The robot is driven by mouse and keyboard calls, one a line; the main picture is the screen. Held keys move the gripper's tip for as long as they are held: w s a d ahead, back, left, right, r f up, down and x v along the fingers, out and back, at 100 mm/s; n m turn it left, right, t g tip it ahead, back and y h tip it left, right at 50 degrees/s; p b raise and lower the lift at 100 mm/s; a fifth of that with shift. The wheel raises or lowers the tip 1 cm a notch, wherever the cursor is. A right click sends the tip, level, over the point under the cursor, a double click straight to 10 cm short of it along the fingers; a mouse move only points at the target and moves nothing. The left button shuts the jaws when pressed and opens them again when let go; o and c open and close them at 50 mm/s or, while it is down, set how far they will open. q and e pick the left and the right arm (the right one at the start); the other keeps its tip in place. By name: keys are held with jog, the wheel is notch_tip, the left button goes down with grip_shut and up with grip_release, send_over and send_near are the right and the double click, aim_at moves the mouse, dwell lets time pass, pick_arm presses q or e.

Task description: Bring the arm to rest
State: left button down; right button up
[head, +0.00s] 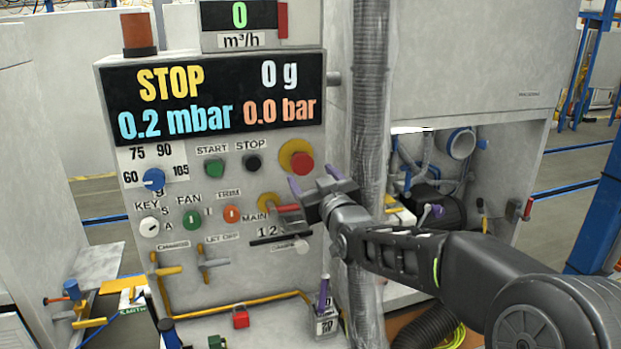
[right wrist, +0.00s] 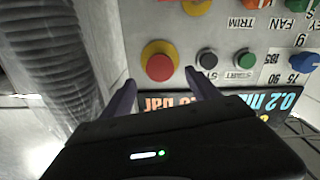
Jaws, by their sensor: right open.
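My right arm (head: 440,262) reaches in from the lower right of the head view to the front of the control panel (head: 265,335). My right gripper (head: 314,180) is open, its two purple fingers apart with nothing between them. In the right wrist view the gripper (right wrist: 160,80) faces the panel upside down. The red mushroom button (right wrist: 160,67) on its yellow ring shows between the fingertips, and I cannot tell the distance to it. In the head view this button (head: 301,162) is just up and left of the fingers. My left gripper is not in view.
The display (head: 213,95) reads STOP, 0 g, 0.2 mbar and 0.0 bar. A red main switch handle (head: 288,208) sits close below the gripper. A wrapped vertical hose (head: 369,90) stands just behind the gripper. An open cabinet bay (head: 455,180) with pipes lies right.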

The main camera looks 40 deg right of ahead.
dwell(0.4)
jog(key=a+f+m+g+y, duration=0.1)
jog(key=a+f+g, duration=0.15)
jog(key=f, duration=0.85)
jog(key=a+f+m+g+y, duration=0.2)
jog(key=a+f, duration=0.1)
jog(key=f, duration=0.7)
jog(key=s+a+f+g+y, duration=0.35)
jog(key=a+f, duration=0.85)
jog(key=f, duration=0.5)
jog(key=s+a+f+n+g+y, duration=0.1)
jog(key=s+a+f+g, duration=0.3)
jog(key=s+a+f, duration=0.5)
jog(key=s+a+f+n+g+y, duration=0.1)
jog(key=s+a+f+g, duration=0.3)
jog(key=s+a+f, duration=0.6)
jog(key=s+a+y, duration=0.1)
jog(key=s+a, duration=0.1)
jog(key=s, duration=0.4)
jog(key=shift+s+a+n, duration=0.3)
jog(key=shift+a+n, duration=0.05)
jog(key=shift+n, duration=0.05)
jog(key=shift+y, duration=0.25)
